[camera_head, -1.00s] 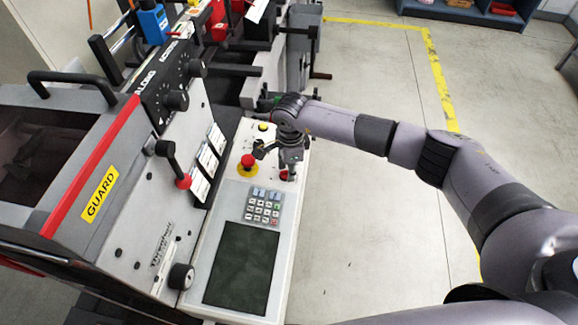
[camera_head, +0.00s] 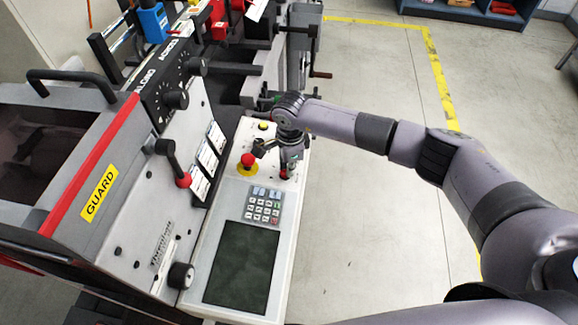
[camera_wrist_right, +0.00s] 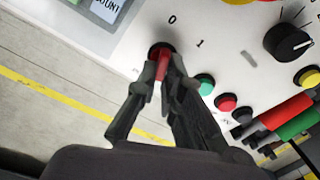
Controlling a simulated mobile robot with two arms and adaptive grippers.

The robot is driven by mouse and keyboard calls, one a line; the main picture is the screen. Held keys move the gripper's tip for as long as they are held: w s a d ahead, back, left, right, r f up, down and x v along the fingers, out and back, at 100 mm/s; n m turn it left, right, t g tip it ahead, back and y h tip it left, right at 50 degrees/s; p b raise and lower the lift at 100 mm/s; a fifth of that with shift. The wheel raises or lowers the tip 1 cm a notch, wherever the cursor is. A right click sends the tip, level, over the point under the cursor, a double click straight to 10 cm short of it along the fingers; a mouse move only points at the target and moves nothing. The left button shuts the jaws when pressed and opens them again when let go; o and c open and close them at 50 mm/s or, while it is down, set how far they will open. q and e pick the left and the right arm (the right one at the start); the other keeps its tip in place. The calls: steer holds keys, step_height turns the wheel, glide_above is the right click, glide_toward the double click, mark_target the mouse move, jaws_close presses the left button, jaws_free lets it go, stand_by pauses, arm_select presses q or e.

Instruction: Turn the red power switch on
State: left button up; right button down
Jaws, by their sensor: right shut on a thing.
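The red power switch (camera_wrist_right: 163,70) is on the light control panel (camera_wrist_right: 225,70), with the labels 0 and 1 printed beside it. In the right wrist view my right gripper (camera_wrist_right: 163,78) has its two dark fingers on either side of the switch's red handle, shut on it. The fingers hide part of the handle, so I cannot tell exactly which label it points to. In the head view my right gripper (camera_head: 288,168) reaches down to the panel's right edge, and only a little red of the switch (camera_head: 284,175) shows. My left gripper is not in view.
A red emergency button on a yellow base (camera_head: 248,161) is just left of the gripper. A keypad (camera_head: 263,206) and dark screen (camera_head: 241,268) lie nearer. Green (camera_wrist_right: 205,84) and red (camera_wrist_right: 226,102) buttons and a black knob (camera_wrist_right: 289,42) are close by. Open floor lies right.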

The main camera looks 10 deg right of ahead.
steer(key=shift+f+m+b, duration=0.15)
steer(key=shift+m+b, duration=0.85)
steer(key=shift+b, duration=0.15)
steer(key=m+b, duration=0.2)
steer(key=shift+s+m, duration=0.1)
steer(key=shift+m, duration=0.2)
steer(key=shift+m+g+b, duration=0.4)
steer(key=shift+m+b, duration=0.65)
steer(key=shift+m, duration=0.15)
steer(key=shift+s+a+m+b, duration=0.15)
steer(key=shift+m+b, duration=0.6)
steer(key=shift+m, duration=0.45)
steer(key=shift+r+m+y, duration=0.2)
steer(key=shift+m+y, duration=0.1)
steer(key=c, duration=1.7)
jaws_free()
steer(key=r, duration=1.2)
steer(key=shift+w+d, duration=0.25)
steer(key=shift+d, duration=0.1)
